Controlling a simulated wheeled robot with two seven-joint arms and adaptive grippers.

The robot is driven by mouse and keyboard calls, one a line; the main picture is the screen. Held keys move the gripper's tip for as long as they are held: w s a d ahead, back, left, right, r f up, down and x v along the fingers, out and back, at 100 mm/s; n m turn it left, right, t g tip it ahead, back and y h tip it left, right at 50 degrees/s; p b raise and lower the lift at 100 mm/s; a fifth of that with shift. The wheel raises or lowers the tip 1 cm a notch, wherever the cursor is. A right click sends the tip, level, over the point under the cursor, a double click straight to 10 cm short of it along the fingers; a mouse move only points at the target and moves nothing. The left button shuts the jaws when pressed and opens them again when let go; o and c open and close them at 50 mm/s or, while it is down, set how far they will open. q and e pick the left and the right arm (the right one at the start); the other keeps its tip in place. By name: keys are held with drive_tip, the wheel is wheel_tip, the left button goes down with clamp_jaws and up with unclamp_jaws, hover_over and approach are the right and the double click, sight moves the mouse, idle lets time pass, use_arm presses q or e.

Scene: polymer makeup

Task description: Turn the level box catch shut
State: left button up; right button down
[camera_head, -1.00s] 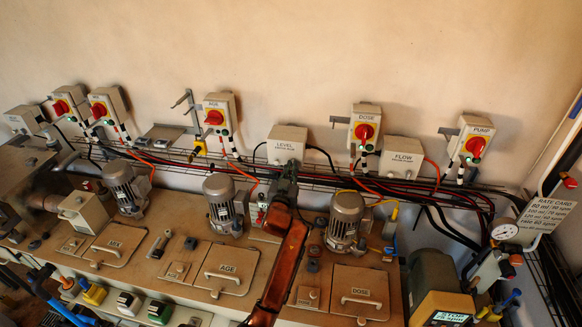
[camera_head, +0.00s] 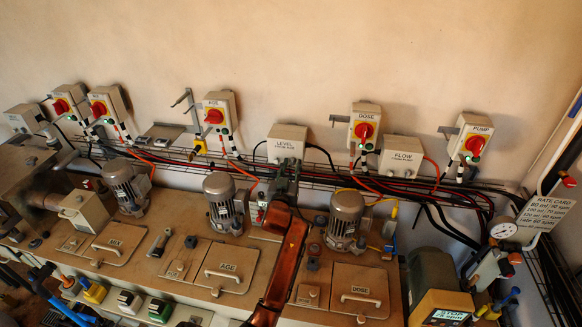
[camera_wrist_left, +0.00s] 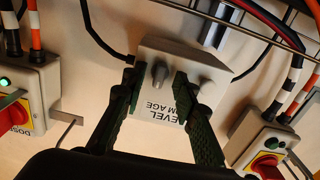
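The grey level box (camera_head: 287,143) is on the wall at the back centre. In the left wrist view the level box (camera_wrist_left: 165,118) appears upside down, with a round metal catch knob (camera_wrist_left: 160,74) on its face. A second, paler round piece (camera_wrist_left: 207,88) sits near its edge. My left gripper (camera_wrist_left: 157,76) is open, its dark green fingers on either side of the knob, with visible gaps. In the head view my left gripper (camera_head: 287,182) is just below the box, small and partly hidden. My right gripper is not in view.
Red rotary switches, such as the dose switch (camera_head: 365,130), flank the level box. The flow box (camera_head: 401,157) is to its right. Cables and a wire tray run just below. Motors (camera_head: 346,218) and lidded hatches (camera_head: 358,290) fill the bench.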

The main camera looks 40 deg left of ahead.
use_arm(q)
drive_tip(key=shift+s, duration=0.1)
drive_tip(key=shift+s+d, duration=0.2)
drive_tip(key=shift+s, duration=0.05)
drive_tip(key=v, duration=1.1)
drive_tip(key=shift+s, duration=0.15)
